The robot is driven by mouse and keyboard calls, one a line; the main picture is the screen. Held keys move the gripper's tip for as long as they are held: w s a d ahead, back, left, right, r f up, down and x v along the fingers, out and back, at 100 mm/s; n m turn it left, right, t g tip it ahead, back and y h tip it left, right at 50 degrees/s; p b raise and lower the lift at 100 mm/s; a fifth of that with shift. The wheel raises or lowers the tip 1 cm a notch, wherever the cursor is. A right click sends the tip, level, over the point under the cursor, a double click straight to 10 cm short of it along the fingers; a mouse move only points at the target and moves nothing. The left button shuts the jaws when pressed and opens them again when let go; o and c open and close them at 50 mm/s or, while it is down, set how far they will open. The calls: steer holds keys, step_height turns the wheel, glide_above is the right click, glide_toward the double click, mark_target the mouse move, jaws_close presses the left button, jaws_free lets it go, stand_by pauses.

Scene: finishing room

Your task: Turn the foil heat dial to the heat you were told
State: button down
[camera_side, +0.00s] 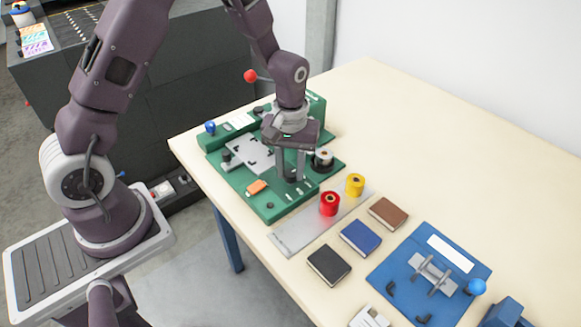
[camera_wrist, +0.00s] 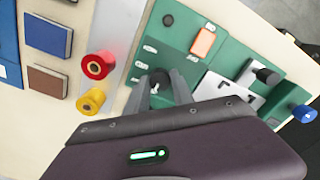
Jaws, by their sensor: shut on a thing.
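The green foil machine (camera_side: 270,212) lies on the table below my gripper (camera_side: 289,176). It also shows in the wrist view (camera_wrist: 178,25), with small white labels (camera_wrist: 150,48) around the dial. The foil heat dial is a small dark knob (camera_wrist: 155,88) in the wrist view. My gripper (camera_wrist: 163,88) points down at the dial, its two grey fingers closed on either side of it. The fingers hide part of the dial, and I cannot read its setting or the labels.
An orange block (camera_side: 257,186), a black button (camera_side: 270,205) and a dark-based roll (camera_side: 323,158) are near my fingers. A red spool (camera_side: 329,203) and a yellow spool (camera_side: 355,184) stand beside the machine. Several books and a blue fixture (camera_side: 405,270) lie to the right. The table's back is clear.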

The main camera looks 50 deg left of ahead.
mark_target(290, 172)
steer(key=m, duration=0.4)
steer(key=shift+m, duration=1.6)
steer(key=c, duration=1.1)
jaws_free()
step_height(290, 172, up, 7)
steer(key=shift+r, duration=0.1)
